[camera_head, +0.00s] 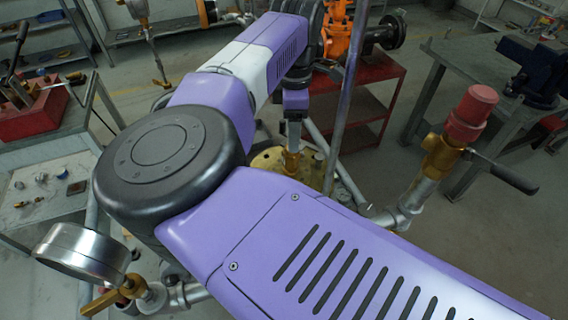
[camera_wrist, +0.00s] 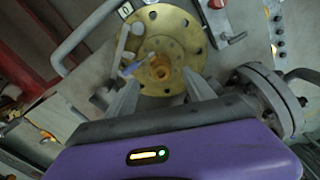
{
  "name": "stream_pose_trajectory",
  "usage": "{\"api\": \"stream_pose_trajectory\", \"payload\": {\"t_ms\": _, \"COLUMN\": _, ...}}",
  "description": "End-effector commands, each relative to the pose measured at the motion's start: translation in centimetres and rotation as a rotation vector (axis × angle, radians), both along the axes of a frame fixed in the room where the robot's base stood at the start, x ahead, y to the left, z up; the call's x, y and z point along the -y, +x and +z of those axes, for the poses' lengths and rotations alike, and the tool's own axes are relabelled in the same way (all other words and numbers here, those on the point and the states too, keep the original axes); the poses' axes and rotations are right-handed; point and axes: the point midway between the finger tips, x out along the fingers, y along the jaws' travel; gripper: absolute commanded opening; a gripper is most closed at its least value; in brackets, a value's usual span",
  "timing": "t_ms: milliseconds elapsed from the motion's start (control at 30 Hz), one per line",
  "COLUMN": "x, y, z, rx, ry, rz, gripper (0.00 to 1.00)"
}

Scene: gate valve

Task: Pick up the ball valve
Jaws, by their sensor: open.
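A small brass valve-like fitting (camera_wrist: 158,68) sits near the middle of a round brass flange with bolt holes (camera_wrist: 185,25) in the wrist view. A pale blue-grey lever-like part (camera_wrist: 131,66) lies at its left. I take this fitting to be the ball valve but cannot be sure. My gripper (camera_wrist: 161,84) is open, its two grey fingers pointing toward the flange, one on each side of the fitting. Contact cannot be made out.
A brass valve with a red cap (camera_head: 471,112) and black handle stands at right on a pipe. A pressure gauge (camera_head: 82,252) and yellow-handled valve (camera_head: 100,302) are at lower left. A thin upright pole (camera_head: 345,95) stands close right of my gripper. A red cart (camera_head: 375,75) is behind.

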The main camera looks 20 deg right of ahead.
Motion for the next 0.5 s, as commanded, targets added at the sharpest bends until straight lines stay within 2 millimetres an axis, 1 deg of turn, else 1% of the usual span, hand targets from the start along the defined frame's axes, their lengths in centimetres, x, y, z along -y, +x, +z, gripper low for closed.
{"api": "stream_pose_trajectory", "payload": {"t_ms": 167, "x": -0.2, "y": -0.1, "z": -1.7, "rx": -0.002, "ry": -0.003, "rz": 0.002, "gripper": 0.62}}
{"api": "stream_pose_trajectory", "payload": {"t_ms": 400, "x": -0.4, "y": 0.0, "z": -5.0, "rx": -0.002, "ry": -0.005, "rz": 0.003, "gripper": 0.62}}
{"api": "stream_pose_trajectory", "payload": {"t_ms": 500, "x": -0.4, "y": 0.0, "z": -5.7, "rx": 0.001, "ry": -0.004, "rz": 0.001, "gripper": 0.62}}
